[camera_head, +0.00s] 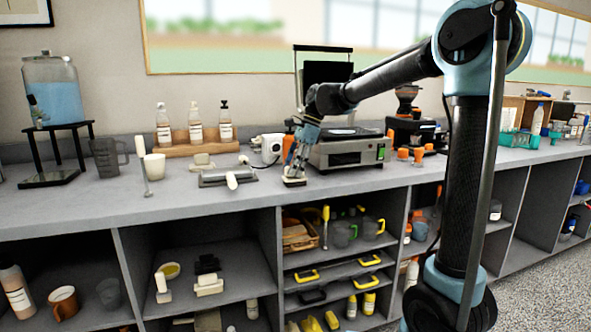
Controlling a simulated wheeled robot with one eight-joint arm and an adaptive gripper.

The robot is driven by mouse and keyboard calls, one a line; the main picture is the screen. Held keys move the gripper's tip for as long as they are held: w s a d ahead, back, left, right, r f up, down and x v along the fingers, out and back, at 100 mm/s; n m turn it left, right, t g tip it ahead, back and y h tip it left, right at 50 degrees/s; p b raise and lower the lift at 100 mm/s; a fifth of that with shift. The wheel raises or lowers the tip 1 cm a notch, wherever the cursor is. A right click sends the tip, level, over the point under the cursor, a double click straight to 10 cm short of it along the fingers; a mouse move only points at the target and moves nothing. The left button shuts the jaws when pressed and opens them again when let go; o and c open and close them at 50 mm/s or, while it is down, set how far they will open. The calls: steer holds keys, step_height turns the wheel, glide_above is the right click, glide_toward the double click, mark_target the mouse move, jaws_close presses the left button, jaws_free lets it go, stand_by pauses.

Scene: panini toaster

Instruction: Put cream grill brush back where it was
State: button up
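My gripper (296,172) points down at the counter, just left of the panini toaster (348,150). A small cream piece (294,182), which looks like the grill brush, is right at its fingertips, at counter level. The fingers partly cover it, and I cannot tell whether they are closed on it. The toaster stands with its dark lid raised. Another cream brush-like block (202,163) lies on the counter to the left, behind a flat grey tool with a pale handle (230,181).
Pump bottles (195,122) stand on a wooden tray at the wall. A white device (268,147) and an orange bottle (288,145) are close behind my gripper. Orange cups (418,154) stand right of the toaster. Shelves below hold cream and black brush-like items (208,284). Counter front is fairly clear.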

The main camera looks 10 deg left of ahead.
steer(key=v, duration=1.2)
steer(key=s+d+f+n+t, duration=0.1)
steer(key=s+d+f, duration=0.1)
steer(key=d, duration=0.3)
steer(key=s+d+f+n, duration=0.1)
steer(key=s+d+f, duration=0.1)
steer(key=d, duration=0.4)
steer(key=s+d+f+n+t+h, duration=0.1)
steer(key=s+d+f+n, duration=0.4)
steer(key=s+d+f, duration=0.6)
steer(key=s+d+f+n+t+h, duration=0.2)
steer(key=s+d+f+n, duration=0.3)
steer(key=s+d+f, duration=0.5)
steer(key=d+f+h, duration=0.1)
steer(key=d+f, duration=0.4)
steer(key=f, duration=0.1)
steer(key=shift+s+f+t, duration=0.3)
steer(key=shift+s+f, duration=0.05)
steer(key=shift+s, duration=0.05)
steer(key=shift+a, duration=0.1)
